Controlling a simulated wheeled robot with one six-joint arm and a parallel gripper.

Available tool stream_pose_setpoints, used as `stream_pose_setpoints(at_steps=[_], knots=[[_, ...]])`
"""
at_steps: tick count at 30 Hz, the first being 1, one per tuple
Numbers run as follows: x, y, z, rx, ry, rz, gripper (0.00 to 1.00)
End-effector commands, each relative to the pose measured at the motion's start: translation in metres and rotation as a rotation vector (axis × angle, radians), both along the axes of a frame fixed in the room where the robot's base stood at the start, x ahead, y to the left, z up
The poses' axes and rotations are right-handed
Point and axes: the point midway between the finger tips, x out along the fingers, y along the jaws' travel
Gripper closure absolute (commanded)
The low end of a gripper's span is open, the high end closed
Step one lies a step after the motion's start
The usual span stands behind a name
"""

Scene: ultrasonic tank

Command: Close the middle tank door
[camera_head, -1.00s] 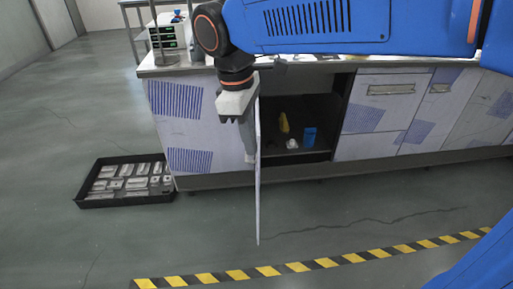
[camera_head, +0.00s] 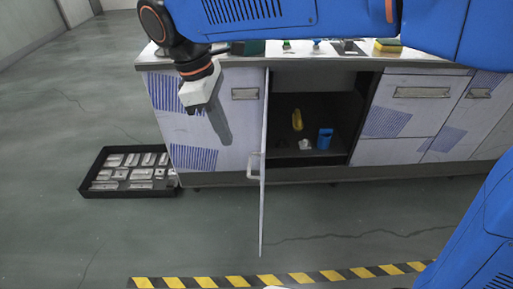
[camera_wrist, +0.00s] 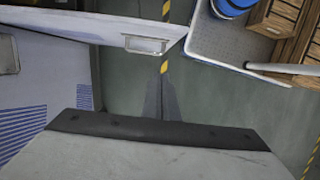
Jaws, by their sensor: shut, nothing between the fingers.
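The middle door (camera_head: 264,215) of the white cabinet stands open, jutting out toward me and seen almost edge-on. Its handle (camera_head: 253,166) is on its left face. My gripper (camera_head: 226,138) is shut and empty, pointing down, left of the door and apart from the handle. In the wrist view, the shut fingers (camera_wrist: 162,98) are over bare floor. A pale panel there, seemingly the open door (camera_wrist: 75,22), crosses the top with its handle (camera_wrist: 146,45). The dark compartment (camera_head: 285,120) behind the door holds a yellow item (camera_head: 297,119) and a blue cup (camera_head: 325,139).
A black tray of metal parts (camera_head: 128,187) lies on the floor at left. A yellow-black stripe (camera_head: 235,283) crosses the floor in front. A closed left door (camera_head: 215,155) and closed fronts at right flank the opening. Wooden crates (camera_wrist: 275,18) show in the wrist view.

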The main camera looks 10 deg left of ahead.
Motion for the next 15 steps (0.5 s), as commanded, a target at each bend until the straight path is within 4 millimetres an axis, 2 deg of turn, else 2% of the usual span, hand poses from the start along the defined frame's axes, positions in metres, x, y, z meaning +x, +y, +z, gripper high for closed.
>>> stream_pose_setpoints(at_steps=[5,15], knots=[[-0.001,-0.001,-0.01,-0.004,0.002,0.006,1.0],[0.001,-0.015,-0.064,-0.005,0.003,0.005,1.0]])
